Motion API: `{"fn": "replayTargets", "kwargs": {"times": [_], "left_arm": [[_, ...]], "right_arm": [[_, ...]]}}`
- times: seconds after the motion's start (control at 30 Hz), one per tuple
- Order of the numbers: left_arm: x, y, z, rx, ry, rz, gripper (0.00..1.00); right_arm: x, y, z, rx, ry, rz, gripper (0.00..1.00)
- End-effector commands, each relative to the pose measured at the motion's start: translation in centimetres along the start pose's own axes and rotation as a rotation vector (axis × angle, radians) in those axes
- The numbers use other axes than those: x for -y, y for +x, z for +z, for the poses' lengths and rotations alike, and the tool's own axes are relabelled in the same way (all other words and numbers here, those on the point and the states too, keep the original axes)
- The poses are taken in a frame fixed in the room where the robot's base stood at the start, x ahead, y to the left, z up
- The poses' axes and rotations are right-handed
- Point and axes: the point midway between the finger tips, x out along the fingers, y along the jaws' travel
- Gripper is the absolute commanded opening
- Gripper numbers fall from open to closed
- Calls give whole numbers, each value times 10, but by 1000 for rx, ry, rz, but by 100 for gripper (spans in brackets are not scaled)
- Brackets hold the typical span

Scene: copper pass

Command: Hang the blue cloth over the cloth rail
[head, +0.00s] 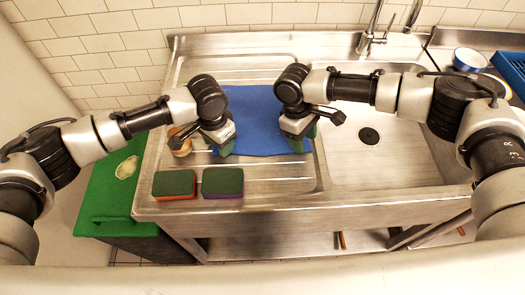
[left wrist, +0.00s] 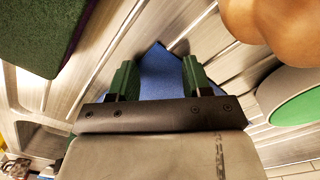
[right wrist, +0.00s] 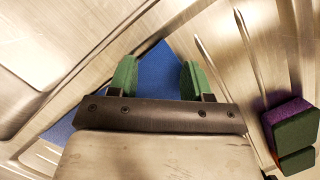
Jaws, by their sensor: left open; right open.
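The blue cloth (head: 258,118) lies flat on the steel drainboard left of the sink basin. My left gripper (head: 224,146) is over the cloth's near left corner; in the left wrist view it is open, with a corner of the cloth (left wrist: 160,82) showing between its green fingers. My right gripper (head: 299,140) is over the cloth's near right corner; in the right wrist view it is open, with the cloth (right wrist: 157,80) showing between its fingers. I cannot tell whether the fingers touch the cloth. I cannot make out the cloth rail in any view.
Two green-topped sponges, one orange below (head: 173,184) and one purple below (head: 222,182), lie near the drainboard's front edge. A wooden round object (head: 180,141) stands beside my left gripper. A green board (head: 112,185) is at left. The sink basin (head: 400,160) is empty; a bowl (head: 469,59) stands at back right.

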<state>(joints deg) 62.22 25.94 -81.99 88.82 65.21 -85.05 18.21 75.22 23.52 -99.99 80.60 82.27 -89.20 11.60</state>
Motion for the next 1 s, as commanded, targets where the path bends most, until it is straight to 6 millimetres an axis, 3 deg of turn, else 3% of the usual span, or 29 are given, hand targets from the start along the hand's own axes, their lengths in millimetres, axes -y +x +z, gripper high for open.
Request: {"fn": "replayTargets", "kwargs": {"times": [0.67, 1.0], "left_arm": [[0, 3, 0, 0, 0, 0, 49], [0, 4, 0, 1, 0, 0, 24]], "right_arm": [[0, 2, 0, 1, 0, -1, 49], [0, 2, 0, 2, 0, 0, 24]]}}
